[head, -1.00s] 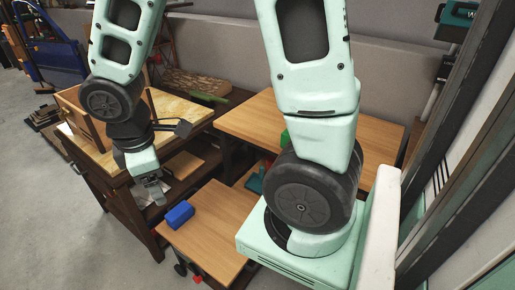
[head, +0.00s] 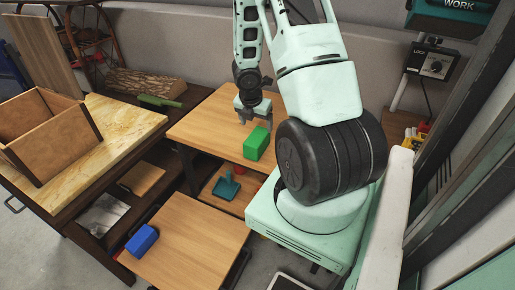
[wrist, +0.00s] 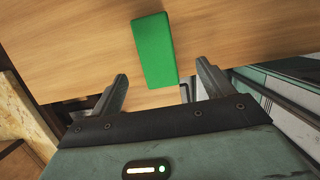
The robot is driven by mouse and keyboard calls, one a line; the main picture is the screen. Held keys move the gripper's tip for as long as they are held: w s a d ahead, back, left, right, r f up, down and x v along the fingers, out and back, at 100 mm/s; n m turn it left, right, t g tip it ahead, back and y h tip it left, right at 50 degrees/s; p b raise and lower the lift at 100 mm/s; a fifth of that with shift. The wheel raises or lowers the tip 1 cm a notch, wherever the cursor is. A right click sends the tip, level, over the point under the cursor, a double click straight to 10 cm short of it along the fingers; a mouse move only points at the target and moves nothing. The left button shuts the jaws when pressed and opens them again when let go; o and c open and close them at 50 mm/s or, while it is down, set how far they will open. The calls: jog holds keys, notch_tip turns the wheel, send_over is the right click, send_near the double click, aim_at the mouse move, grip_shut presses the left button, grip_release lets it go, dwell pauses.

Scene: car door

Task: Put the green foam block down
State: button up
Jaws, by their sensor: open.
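The green foam block (head: 257,143) rests on the wooden top of the higher table (head: 205,128), near its front edge. In the wrist view the block (wrist: 154,50) lies just beyond the fingertips, roughly in line with the gap between them. My gripper (head: 252,117) is just above and behind the block in the head view. The gripper (wrist: 163,80) is open, its two fingers apart with nothing between them. The block appears apart from the fingers.
A blue block (head: 142,240) lies on a lower wooden table (head: 190,245). A teal object (head: 226,186) sits on a shelf below the higher table. An open wooden box (head: 48,135) stands on the left workbench. The higher tabletop left of the block is clear.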

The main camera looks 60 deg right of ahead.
aim_at(257, 136)
jog(key=b+x, duration=0.2)
jog(key=x, duration=0.3)
jog(key=shift+f, duration=0.15)
jog(key=shift+w+b+x, duration=0.2)
jog(key=shift+b+x, duration=0.25)
jog(key=shift+x, duration=1)
jog(key=shift+w+b+x, duration=0.15)
jog(key=shift+b+x, duration=0.3)
jog(key=shift+x, duration=1)
jog(key=shift+a, duration=0.1)
jog(key=c, duration=1.1)
jog(key=shift+c, duration=0.2)
